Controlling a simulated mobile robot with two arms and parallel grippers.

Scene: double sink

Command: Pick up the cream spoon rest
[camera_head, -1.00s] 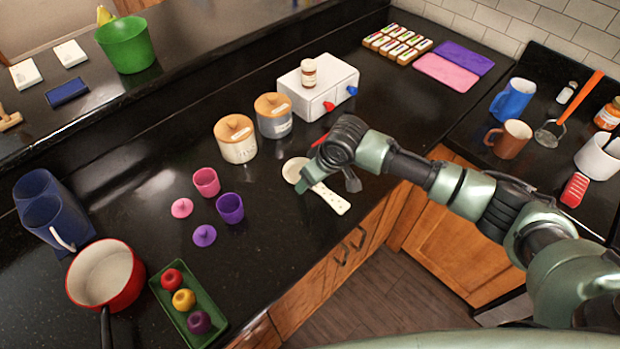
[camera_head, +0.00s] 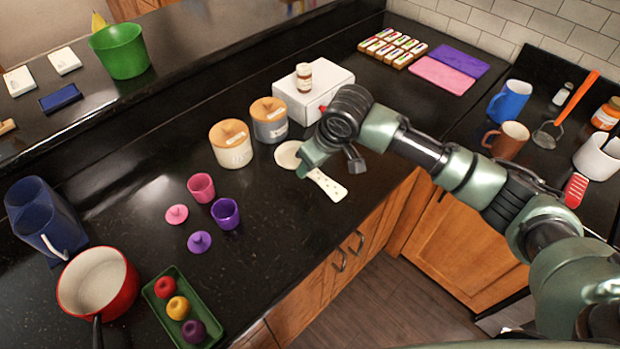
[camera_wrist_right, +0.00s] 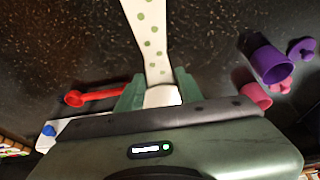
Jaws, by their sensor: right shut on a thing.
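The cream spoon rest (camera_head: 329,186) has a round bowl at its far left end and a dotted handle pointing to the lower right. In the right wrist view its handle (camera_wrist_right: 150,32) shows green dots and runs between the fingers. My right gripper (camera_wrist_right: 160,82) is shut on the spoon rest at about its middle. In the head view the wrist hides the grasp and part of the spoon rest. The spoon rest appears held a little above the black counter. My left gripper is not in view.
Wooden-lidded canisters (camera_head: 232,146) and a white box (camera_head: 318,86) stand behind my right gripper. A purple cup (camera_head: 225,214) and pink cup (camera_head: 201,187) stand to the left. A red spoon-like utensil (camera_wrist_right: 92,96) lies close by. The counter's front edge is near.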

